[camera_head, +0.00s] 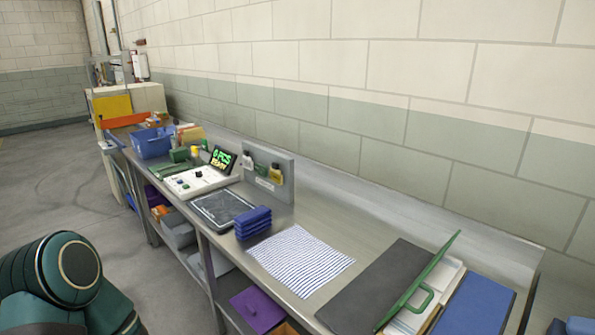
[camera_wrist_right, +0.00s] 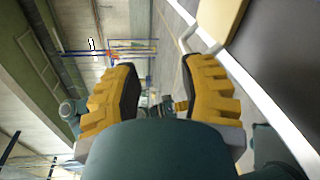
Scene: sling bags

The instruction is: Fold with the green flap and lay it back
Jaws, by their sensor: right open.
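The green flap (camera_head: 428,272) stands raised on edge at the right of the bench in the head view. It has a green loop handle (camera_head: 420,298) on its side. A dark grey panel (camera_head: 380,285) lies flat on its left. A blue panel (camera_head: 475,305) lies on its right. A striped cloth (camera_head: 300,260) lies flat on the steel bench, left of the dark panel and apart from it. My right gripper (camera_wrist_right: 162,70) is open and shows only in the right wrist view, with nothing between its fingers. My left gripper is not in view.
A stack of folded blue cloths (camera_head: 253,222) sits beside a dark plate (camera_head: 221,207). Behind are a lit display (camera_head: 221,160), a grey upright board (camera_head: 268,172) and a blue bin (camera_head: 152,142). The wall (camera_head: 400,110) borders the bench (camera_head: 340,225). Floor is clear at left.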

